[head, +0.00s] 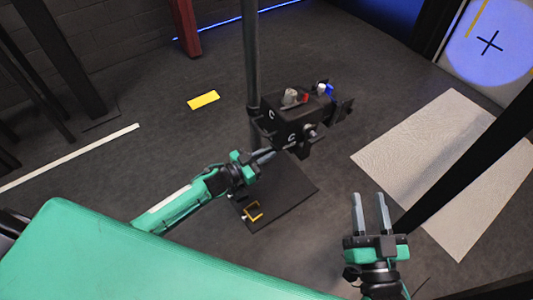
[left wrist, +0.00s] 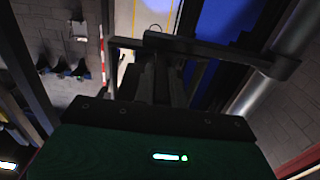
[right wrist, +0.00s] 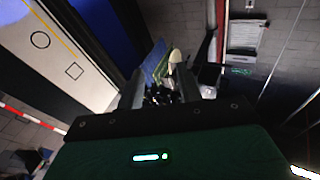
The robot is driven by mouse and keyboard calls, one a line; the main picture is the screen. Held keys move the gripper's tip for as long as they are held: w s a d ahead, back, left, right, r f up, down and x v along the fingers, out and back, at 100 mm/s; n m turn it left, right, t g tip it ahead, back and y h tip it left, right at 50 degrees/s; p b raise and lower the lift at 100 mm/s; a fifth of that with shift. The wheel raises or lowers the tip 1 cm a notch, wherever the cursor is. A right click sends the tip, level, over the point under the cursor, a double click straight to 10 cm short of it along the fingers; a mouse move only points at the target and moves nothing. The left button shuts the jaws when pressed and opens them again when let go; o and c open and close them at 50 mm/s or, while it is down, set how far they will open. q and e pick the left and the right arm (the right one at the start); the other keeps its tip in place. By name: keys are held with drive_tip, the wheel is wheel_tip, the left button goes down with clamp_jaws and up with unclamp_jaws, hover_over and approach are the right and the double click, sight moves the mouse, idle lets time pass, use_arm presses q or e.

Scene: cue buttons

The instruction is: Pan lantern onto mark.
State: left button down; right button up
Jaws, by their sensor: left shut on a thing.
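The black lantern (head: 292,122) sits on an upright pole, with grey, red and blue knobs on top. Its bluish-white light pool (head: 510,62) falls on a pale panel at the upper right. A black cross mark (head: 490,43) lies inside the pool. My left gripper (head: 264,157) is at the lantern's near side, shut on its handle. In the left wrist view a dark angled bar (left wrist: 215,50) crosses the left fingertips. My right gripper (head: 371,197) is open and empty, apart from the lantern. Its fingers also show spread in the right wrist view (right wrist: 160,85).
The pole (head: 251,55) rises behind the lantern. A yellow strip (head: 203,100) and a pale mat (head: 440,150) lie on the floor. A dark diagonal post (head: 470,160) stands right of my right gripper.

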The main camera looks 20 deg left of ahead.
use_arm(q)
drive_tip(key=c, duration=1.4)
unclamp_jaws()
drive_tip(key=shift+c, duration=0.2)
